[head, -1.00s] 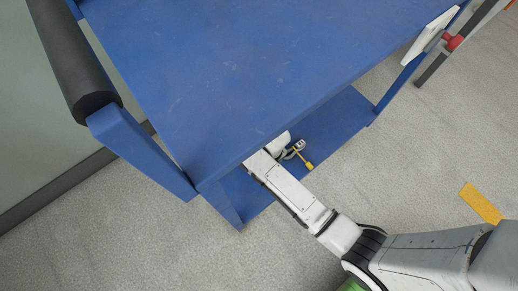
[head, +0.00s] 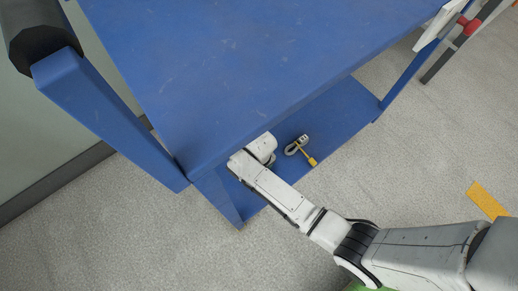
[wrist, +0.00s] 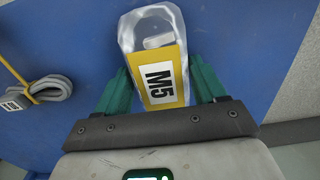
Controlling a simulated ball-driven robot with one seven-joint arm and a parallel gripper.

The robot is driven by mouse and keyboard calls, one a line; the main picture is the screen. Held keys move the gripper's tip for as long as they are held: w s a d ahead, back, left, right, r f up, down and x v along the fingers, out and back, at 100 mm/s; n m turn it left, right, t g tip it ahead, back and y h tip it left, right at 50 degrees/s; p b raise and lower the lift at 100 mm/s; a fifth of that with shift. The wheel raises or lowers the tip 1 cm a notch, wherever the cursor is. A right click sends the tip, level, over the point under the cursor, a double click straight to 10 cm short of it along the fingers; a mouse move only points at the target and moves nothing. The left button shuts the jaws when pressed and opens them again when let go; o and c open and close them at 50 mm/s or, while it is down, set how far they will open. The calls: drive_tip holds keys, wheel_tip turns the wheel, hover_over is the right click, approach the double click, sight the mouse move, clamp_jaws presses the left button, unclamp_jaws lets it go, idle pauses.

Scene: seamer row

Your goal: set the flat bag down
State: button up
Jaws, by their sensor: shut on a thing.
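The flat bag (wrist: 147,28) is clear plastic with a yellow label marked M5, and a small pale piece shows inside. In the wrist view it lies between the two green fingers of my gripper (wrist: 158,68), which is shut on it. The bag is over the blue lower shelf (wrist: 240,50). I cannot tell whether it touches the shelf. In the head view the same lower shelf (head: 345,115) shows under the blue top, and my gripper and the bag are hidden beneath that top.
A coiled grey cable (head: 296,146) with a yellow tie lies on the lower shelf, left of my gripper in the wrist view (wrist: 45,92). The blue top (head: 240,70) overhangs my arm. A blue leg (head: 215,195) stands close by. Shelf right of the cable is clear.

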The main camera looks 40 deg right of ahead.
drive_tip(key=o, duration=1.1)
drive_tip(key=shift+f, duration=0.1)
drive_tip(key=shift+o, duration=0.2)
wheel_tip(320, 180, up, 12)
drive_tip(key=p, duration=0.5)
drive_tip(key=shift+p, duration=0.4)
drive_tip(key=shift+s, duration=0.1)
drive_tip(key=s+d+r, duration=0.4)
drive_tip(key=s+r, duration=0.1)
drive_tip(key=s, duration=0.3)
drive_tip(key=s+d+r+t, duration=0.1)
drive_tip(key=s+d+r, duration=0.3)
drive_tip(key=s, duration=0.3)
drive_tip(key=shift+s+d+r, duration=0.15)
drive_tip(key=shift+s+r, duration=0.2)
drive_tip(key=shift+r, duration=0.4)
